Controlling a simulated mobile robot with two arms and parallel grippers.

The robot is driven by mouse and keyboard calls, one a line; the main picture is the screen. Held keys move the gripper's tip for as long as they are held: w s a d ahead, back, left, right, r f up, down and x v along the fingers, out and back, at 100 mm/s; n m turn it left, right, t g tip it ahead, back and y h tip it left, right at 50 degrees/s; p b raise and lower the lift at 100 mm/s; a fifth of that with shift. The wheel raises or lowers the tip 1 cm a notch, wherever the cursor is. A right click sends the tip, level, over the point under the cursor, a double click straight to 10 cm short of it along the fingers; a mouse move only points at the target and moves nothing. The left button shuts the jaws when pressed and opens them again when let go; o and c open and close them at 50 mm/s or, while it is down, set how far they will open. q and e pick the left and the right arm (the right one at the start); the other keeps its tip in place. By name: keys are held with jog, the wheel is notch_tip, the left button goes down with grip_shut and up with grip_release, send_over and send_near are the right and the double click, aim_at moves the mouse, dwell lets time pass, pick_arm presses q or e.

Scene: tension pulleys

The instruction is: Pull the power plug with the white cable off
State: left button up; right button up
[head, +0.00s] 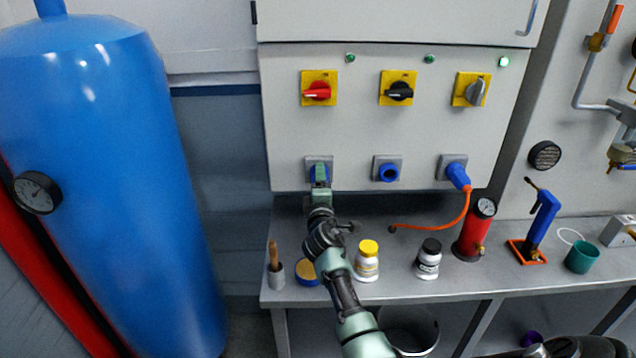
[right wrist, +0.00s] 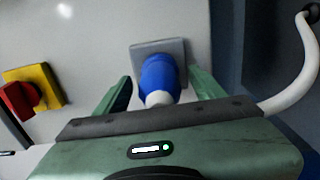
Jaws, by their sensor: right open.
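The blue power plug (right wrist: 160,78) with a white end sits in the left grey socket plate on the cabinet front. The white cable (right wrist: 292,98) shows at the right of the right wrist view and passes out of sight behind my gripper. In the head view my right gripper (head: 319,172) covers most of the plug. In the right wrist view my right gripper (right wrist: 161,84) is open, with one green finger on each side of the plug. Whether either finger touches it I cannot tell. My left gripper is not in view.
The middle socket (head: 388,172) is empty. The right socket holds another blue plug (head: 457,175) with an orange cable (head: 452,223). A red rotary switch (head: 317,92) is above. A yellow-capped bottle (head: 367,260) and black-capped bottle (head: 428,259) stand on the bench near my arm.

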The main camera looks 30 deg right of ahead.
dwell(0.4)
grip_shut()
jog(key=shift+s+a+f, duration=0.15)
jog(key=shift+s+a, duration=0.05)
jog(key=shift+s, duration=0.05)
jog(key=shift+s+a+r+p, duration=0.25)
jog(key=shift+s+a+p, duration=0.05)
jog(key=shift+s, duration=0.2)
jog(key=shift+s+a+f, duration=0.15)
jog(key=shift+s+a, duration=0.1)
jog(key=shift+s, duration=0.2)
jog(key=shift+p+v, duration=0.55)
jog(key=shift+v, duration=1)
jog(key=shift+s, duration=0.1)
